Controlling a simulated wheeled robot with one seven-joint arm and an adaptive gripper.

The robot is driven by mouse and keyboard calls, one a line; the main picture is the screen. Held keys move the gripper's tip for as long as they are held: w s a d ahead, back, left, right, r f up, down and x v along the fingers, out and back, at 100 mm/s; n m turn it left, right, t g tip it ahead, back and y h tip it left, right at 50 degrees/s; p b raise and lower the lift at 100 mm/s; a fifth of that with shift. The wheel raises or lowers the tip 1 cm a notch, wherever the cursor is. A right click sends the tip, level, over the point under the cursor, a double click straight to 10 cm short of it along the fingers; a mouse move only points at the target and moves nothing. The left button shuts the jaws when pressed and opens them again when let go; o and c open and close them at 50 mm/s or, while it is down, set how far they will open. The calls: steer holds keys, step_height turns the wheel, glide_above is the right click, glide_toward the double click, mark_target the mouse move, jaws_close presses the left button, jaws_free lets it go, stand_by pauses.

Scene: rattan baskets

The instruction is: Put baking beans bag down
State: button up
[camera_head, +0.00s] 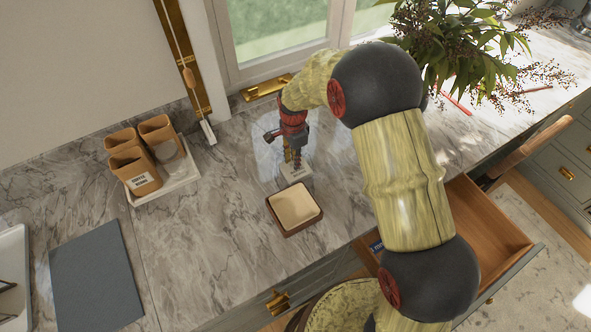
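The fingers partly cover the packet. I cannot tell from this view whether they are closed on it or whether the packet rests on the counter.
A square wooden dish (295,208) with a pale top is just in front of the packet. Copper canisters (133,162) stand on a white tray (178,180) at left. A grey board (97,279) lies front left. An open drawer (487,232) juts out at right. A leafy plant (480,50) stands behind.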

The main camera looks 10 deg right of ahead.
jaws_close()
steer(key=shift+r, duration=0.1)
stand_by(0.6)
